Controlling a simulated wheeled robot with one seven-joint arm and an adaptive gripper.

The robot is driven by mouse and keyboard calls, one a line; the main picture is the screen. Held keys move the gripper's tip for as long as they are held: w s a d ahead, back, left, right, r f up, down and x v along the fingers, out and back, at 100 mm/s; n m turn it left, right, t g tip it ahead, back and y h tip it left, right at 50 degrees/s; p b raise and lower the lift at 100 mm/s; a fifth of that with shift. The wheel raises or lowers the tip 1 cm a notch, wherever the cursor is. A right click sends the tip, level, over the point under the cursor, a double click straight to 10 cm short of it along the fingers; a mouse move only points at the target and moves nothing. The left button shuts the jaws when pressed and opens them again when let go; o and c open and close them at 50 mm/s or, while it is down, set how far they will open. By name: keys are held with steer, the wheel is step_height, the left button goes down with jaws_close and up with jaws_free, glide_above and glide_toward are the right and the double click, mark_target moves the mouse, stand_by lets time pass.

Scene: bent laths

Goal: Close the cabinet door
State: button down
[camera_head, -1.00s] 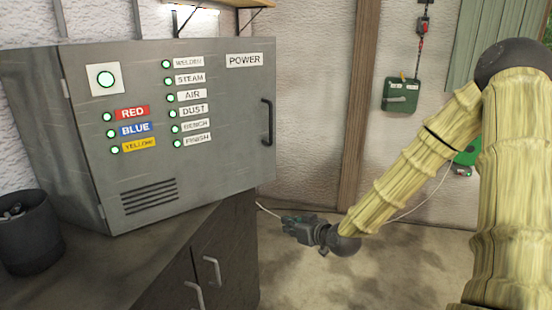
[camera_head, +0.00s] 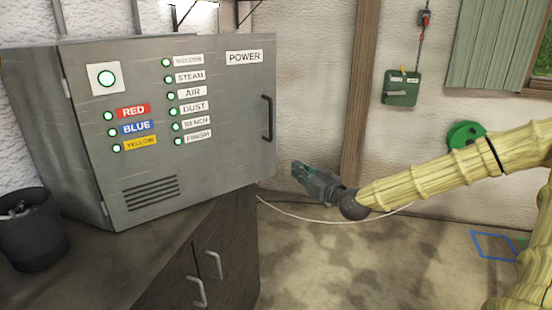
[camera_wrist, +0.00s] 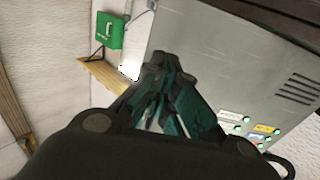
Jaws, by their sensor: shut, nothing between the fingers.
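The cabinet (camera_head: 35,100) is a grey metal box on a dark bench. Its door (camera_head: 215,165) carries lit round lamps, labels, a vent and a dark upright handle (camera_head: 268,118) at the right edge. From these views I cannot tell how far the door stands ajar. My gripper (camera_head: 297,170) is shut and empty, to the right of the door's lower right corner and below the handle, with no clear contact. In the wrist view, its dark teal fingers (camera_wrist: 158,75) point up the picture, and the grey door (camera_wrist: 215,65) lies beyond and to their right.
The dark bench (camera_head: 85,275) has drawer or door pulls on its front. A dark bin (camera_head: 30,235) stands at its left. A pale cable (camera_head: 320,218) hangs behind my gripper. A green switch box (camera_head: 400,88) and green reel (camera_head: 465,136) are on the wall. Floor at right is mostly clear.

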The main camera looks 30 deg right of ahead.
mark_target(271, 154)
steer(key=shift+w+a+p, duration=0.2)
steer(key=shift+w+p, duration=0.15)
steer(key=shift+w, duration=2.75)
steer(key=shift+w+a+p, duration=0.15)
steer(key=shift+w+p, duration=0.2)
steer(key=shift+w, duration=2.7)
